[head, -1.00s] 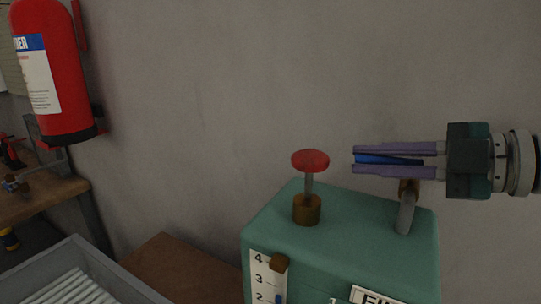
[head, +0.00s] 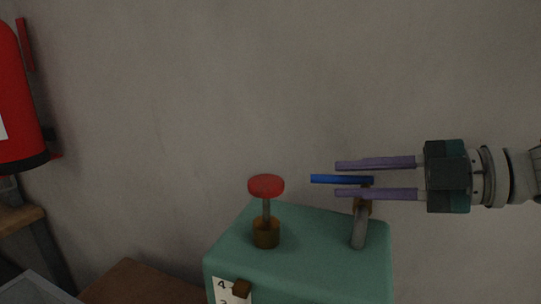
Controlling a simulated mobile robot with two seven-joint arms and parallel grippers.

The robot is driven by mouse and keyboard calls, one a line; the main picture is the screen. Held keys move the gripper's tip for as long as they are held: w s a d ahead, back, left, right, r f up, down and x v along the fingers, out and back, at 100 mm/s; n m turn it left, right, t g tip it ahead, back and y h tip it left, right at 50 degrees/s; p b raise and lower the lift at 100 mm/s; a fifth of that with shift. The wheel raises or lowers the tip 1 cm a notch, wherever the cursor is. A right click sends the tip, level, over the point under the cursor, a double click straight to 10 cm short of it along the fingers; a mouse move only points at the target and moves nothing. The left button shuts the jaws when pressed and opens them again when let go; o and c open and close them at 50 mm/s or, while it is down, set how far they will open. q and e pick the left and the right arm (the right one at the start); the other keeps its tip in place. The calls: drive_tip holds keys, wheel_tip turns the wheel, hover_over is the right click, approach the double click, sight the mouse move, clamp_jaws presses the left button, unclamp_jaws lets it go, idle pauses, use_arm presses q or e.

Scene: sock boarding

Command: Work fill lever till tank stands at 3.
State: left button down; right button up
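A green tank (head: 310,262) stands against the wall, with a bent grey pipe (head: 359,228) and a blue lever (head: 325,179) at its top right. A red knob (head: 266,186) rises from a brown collar on its top. A white gauge (head: 220,295) on its front shows 4 and part of 3; the frame cuts off the lower scale, so the level is hidden. A brown marker (head: 242,288) sits beside the 4. My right gripper (head: 336,180) is open, its purple fingers above and below the blue lever, with gaps visible. My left gripper is out of view.
A red fire extinguisher (head: 15,110) hangs on the wall at the left. A grey bin (head: 38,290) and a brown wooden surface (head: 140,283) lie at lower left. The wall behind the tank is clear.

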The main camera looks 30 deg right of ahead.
drive_tip(key=p+v, duration=0.2)
drive_tip(key=v, duration=0.3)
drive_tip(key=shift+r, duration=0.15)
drive_tip(key=shift+s+d+p, duration=0.3)
drive_tip(key=shift+s+d, duration=0.05)
drive_tip(key=shift+s, duration=0.2)
idle(0.4)
idle(0.6)
drive_tip(key=shift+o, duration=0.4)
